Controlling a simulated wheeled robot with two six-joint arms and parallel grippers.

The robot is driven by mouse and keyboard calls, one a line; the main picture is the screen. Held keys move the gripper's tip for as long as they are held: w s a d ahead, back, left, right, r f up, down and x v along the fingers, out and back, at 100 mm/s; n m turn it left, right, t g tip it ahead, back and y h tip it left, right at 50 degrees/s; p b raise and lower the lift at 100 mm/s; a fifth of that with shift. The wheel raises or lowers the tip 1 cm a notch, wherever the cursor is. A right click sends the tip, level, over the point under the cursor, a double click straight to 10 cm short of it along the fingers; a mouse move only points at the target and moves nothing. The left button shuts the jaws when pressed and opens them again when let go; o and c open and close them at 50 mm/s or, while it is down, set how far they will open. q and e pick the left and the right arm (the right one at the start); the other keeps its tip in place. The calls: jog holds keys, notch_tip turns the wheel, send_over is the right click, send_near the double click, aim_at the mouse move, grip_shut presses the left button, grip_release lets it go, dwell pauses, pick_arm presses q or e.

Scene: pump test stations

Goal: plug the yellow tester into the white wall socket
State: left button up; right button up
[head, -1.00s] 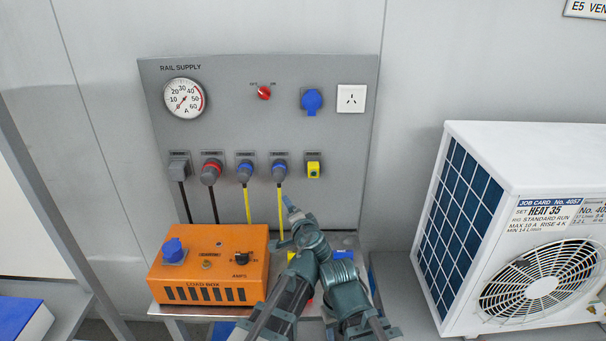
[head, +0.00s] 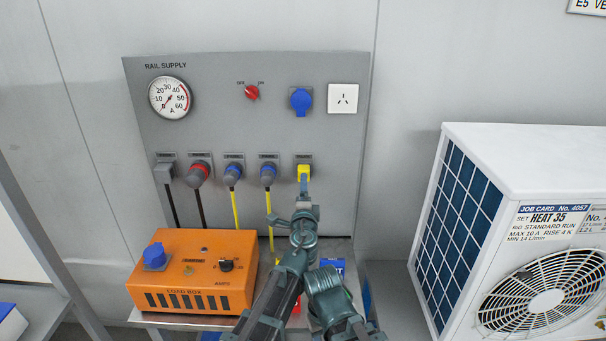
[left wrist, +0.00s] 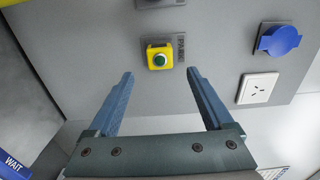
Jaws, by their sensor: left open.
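The yellow tester (head: 303,174) sits in the rightmost holder of the lower row on the grey panel. In the left wrist view the tester (left wrist: 160,57) shows a green round button. My left gripper (head: 303,188) is just below and in front of it; in the left wrist view its blue fingers (left wrist: 158,78) are spread and empty, with the tester beyond the gap. The white wall socket (head: 343,98) is higher on the panel, at its right edge, and is empty; it also shows in the left wrist view (left wrist: 258,88). I see no right gripper fingers.
A blue socket (head: 301,101) is left of the white one. Several cables hang from plugs left of the tester. An orange load box (head: 195,270) stands below on the shelf. A white outdoor unit (head: 530,220) stands at the right. A blue WAIT card (left wrist: 12,166) lies low.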

pick_arm(q)
jog(key=shift+w, duration=4.4)
grip_shut()
jog(key=shift+s, duration=0.2)
jog(key=shift+s, duration=2.85)
